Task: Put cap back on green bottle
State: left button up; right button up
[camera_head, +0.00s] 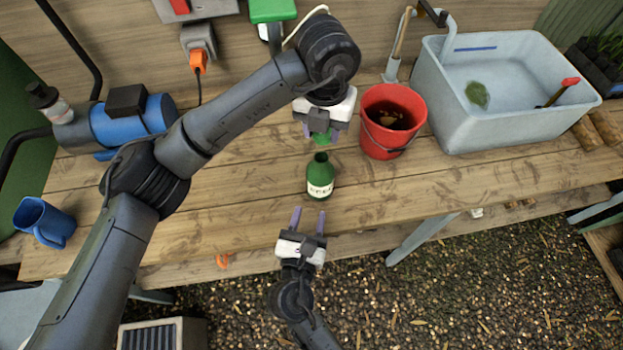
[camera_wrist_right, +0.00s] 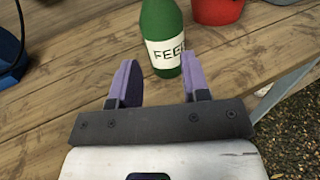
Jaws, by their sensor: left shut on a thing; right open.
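The green bottle (camera_head: 320,178) stands upright on the wooden table near its front edge, with a white label facing the front. It also shows in the right wrist view (camera_wrist_right: 163,28), where its top is cut off. My left gripper (camera_head: 321,137) is shut on the green cap (camera_head: 322,137) and holds it just above and behind the bottle's neck in the head view; the exact gap cannot be told. My right gripper (camera_head: 309,214) is open and empty in front of the bottle. Its purple fingers (camera_wrist_right: 158,82) point toward the bottle, apart from each other.
A red bucket (camera_head: 368,143) of dark contents stands right of the bottle, close to my left gripper. A large grey basin (camera_head: 450,120) is at the back right. A blue mug (camera_head: 45,222) and a blue cylinder (camera_head: 135,125) are at the left. The table left of the bottle is clear.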

aim_at(318, 183)
jog(key=o, duration=0.6)
jog(key=shift+w+d, duration=0.1)
jog(key=shift+w, duration=0.35)
jog(key=o, duration=0.4)
jog(key=w, duration=0.3)
jog(key=w+d, duration=0.1)
jog(key=w, duration=0.7)
jog(key=shift+d, duration=0.4)
jog(key=c, duration=1.4)
